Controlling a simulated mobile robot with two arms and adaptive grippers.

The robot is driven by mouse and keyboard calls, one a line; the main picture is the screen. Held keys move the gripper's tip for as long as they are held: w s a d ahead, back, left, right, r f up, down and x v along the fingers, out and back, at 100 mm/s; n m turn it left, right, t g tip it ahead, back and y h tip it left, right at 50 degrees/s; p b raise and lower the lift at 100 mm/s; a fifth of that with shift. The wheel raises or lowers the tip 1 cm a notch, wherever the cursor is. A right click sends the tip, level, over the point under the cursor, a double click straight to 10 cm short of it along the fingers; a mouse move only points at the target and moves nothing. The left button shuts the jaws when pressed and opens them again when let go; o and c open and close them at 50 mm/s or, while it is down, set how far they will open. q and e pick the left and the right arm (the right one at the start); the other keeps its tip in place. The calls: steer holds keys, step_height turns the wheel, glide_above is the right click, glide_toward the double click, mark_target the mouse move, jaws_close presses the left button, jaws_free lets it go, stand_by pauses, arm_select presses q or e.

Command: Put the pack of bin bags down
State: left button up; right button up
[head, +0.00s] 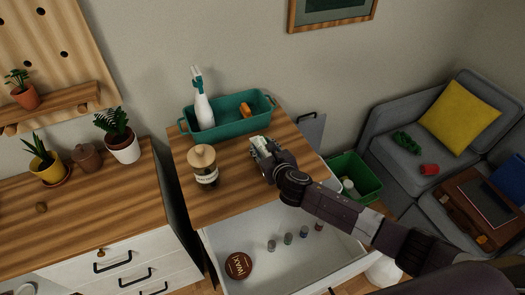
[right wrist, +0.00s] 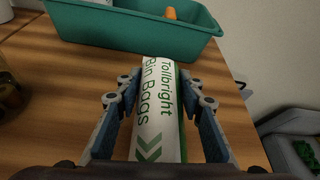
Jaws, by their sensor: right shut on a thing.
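The pack of bin bags (right wrist: 158,112) is a white roll with green lettering, seen close up in the right wrist view. In the head view only a pale part of it (head: 259,144) shows, at the fingers. My right gripper (right wrist: 162,120) is shut on the roll, with one finger on each side. In the head view the right gripper (head: 264,152) is over the wooden top of the drawer unit (head: 232,172), near its right edge. Whether the roll touches the wood I cannot tell. My left gripper is not in view.
A teal caddy (head: 236,127) with a spray bottle (head: 202,105) stands behind the gripper. A jar with a wooden lid (head: 203,166) stands to the left. The open drawer (head: 252,262) below holds a round tin (head: 238,265) and several small bottles. A green crate (head: 355,178) is at right.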

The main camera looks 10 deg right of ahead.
steer(key=shift+f, duration=0.9)
steer(key=shift+f, duration=0.15)
steer(key=o, duration=1.3)
steer(key=shift+o, duration=0.2)
